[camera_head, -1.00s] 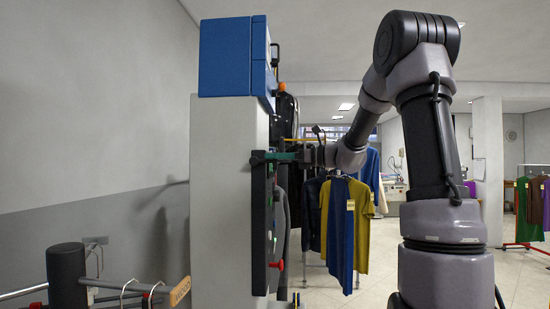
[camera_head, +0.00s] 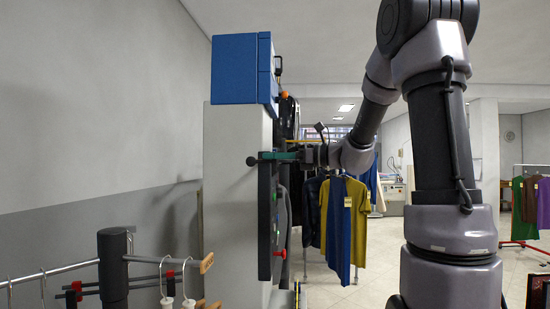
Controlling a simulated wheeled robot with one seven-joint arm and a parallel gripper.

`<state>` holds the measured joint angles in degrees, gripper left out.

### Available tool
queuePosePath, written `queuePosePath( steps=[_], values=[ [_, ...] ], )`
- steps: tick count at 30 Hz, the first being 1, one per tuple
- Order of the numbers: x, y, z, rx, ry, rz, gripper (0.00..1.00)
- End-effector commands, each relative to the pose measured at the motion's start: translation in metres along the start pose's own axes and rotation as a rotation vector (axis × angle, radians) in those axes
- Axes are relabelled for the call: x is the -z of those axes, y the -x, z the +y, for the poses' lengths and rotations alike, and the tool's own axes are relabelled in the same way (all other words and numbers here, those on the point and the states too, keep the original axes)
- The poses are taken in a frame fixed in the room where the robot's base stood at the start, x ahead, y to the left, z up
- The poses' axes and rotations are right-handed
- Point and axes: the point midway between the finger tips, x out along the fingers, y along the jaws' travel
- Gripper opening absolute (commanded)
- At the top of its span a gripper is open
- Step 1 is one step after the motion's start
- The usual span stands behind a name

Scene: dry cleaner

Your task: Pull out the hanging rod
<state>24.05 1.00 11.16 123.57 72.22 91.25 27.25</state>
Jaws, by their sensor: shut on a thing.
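The hanging rod looks to be the dark, ball-ended bar (camera_head: 251,161) that sticks out a little to the left of the black panel on the tall grey cabinet. My gripper (camera_head: 277,156), with teal-green parts, reaches across from the right at that height and is shut on the bar. The grip itself is small and partly hidden, so I cannot see how the fingers sit around it. The black panel (camera_head: 264,215) with a red knob (camera_head: 280,253) hangs just below my gripper.
The grey cabinet (camera_head: 230,190) carries a blue box (camera_head: 242,70) on top. A rail with hangers (camera_head: 165,285) stands at the lower left, close to me. Blue and mustard shirts (camera_head: 346,225) hang behind my arm. A clothes rack (camera_head: 535,210) stands at the far right. Floor shows between them.

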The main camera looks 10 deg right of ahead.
Motion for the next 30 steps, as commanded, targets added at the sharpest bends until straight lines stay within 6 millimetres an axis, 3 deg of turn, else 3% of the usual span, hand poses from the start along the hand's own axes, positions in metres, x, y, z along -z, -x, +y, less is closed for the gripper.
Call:
queuePosePath(
  steps=[3, 9, 23, 24, 26, 30],
  values=[
    [0.0, 0.004, 0.022, 0.0, 0.001, 0.002, 0.0],
    [0.0, 0.009, 0.044, 0.0, 0.0, 0.001, 0.0],
    [0.001, 0.01, 0.05, 0.001, -0.001, 0.001, 0.0],
    [0.001, 0.01, 0.05, 0.001, -0.001, 0.001, 0.27],
    [0.001, 0.01, 0.05, 0.001, -0.001, 0.001, 0.5],
    [0.0, 0.01, 0.05, 0.001, 0.0, 0.0, 0.5]
  ],
)
